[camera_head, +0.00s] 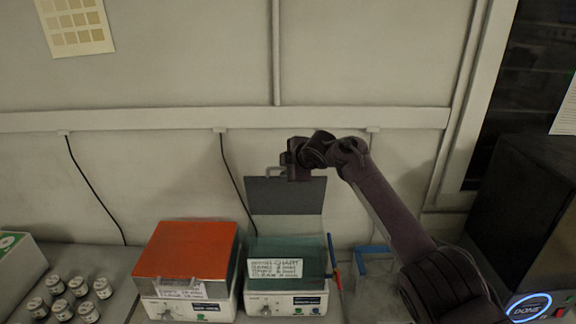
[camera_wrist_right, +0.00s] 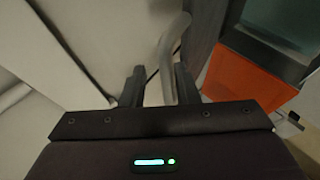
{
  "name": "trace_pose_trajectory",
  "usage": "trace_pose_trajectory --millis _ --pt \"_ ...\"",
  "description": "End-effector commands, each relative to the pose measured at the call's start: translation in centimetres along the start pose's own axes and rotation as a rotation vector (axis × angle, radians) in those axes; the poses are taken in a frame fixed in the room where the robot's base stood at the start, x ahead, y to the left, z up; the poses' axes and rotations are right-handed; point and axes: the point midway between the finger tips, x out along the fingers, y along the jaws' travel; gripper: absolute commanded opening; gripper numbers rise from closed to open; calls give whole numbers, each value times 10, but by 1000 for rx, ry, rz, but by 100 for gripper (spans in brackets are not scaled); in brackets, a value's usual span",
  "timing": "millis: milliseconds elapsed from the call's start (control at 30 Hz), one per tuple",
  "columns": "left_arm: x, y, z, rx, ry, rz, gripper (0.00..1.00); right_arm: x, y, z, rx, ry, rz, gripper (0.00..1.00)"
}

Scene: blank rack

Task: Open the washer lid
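The washer (camera_head: 287,304) is a white and teal box with a label on its front, standing on the bench. Its dark grey lid (camera_head: 285,198) stands raised, about upright, at the back of the box. A pale curved handle (camera_head: 270,172) sits at the lid's top edge and also shows in the right wrist view (camera_wrist_right: 168,55). My right gripper (camera_head: 290,163) is at the lid's top edge, beside the handle. In the right wrist view its two fingers (camera_wrist_right: 158,85) are apart, with the handle between them and a gap beside it. My left gripper is out of view.
A similar box with a closed orange lid (camera_head: 187,250) stands left of the washer. Several small labelled jars (camera_head: 76,287) stand at the far left. A blue tube (camera_head: 330,252) is beside the washer. A black machine (camera_head: 520,215) stands at the right. The wall is close behind.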

Motion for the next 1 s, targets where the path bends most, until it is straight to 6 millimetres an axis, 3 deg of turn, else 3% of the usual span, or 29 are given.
trace_pose_trajectory --millis 33,267,700,1000 --pt "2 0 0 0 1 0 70 3 -7 2 1 -3 -12 32" --pt "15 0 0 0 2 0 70 -12 -6 3 1 1 -7 32" --pt "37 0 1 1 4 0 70 -73 -2 -1 0 1 2 32" --pt "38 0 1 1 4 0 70 -82 -1 -1 -1 -1 3 32"
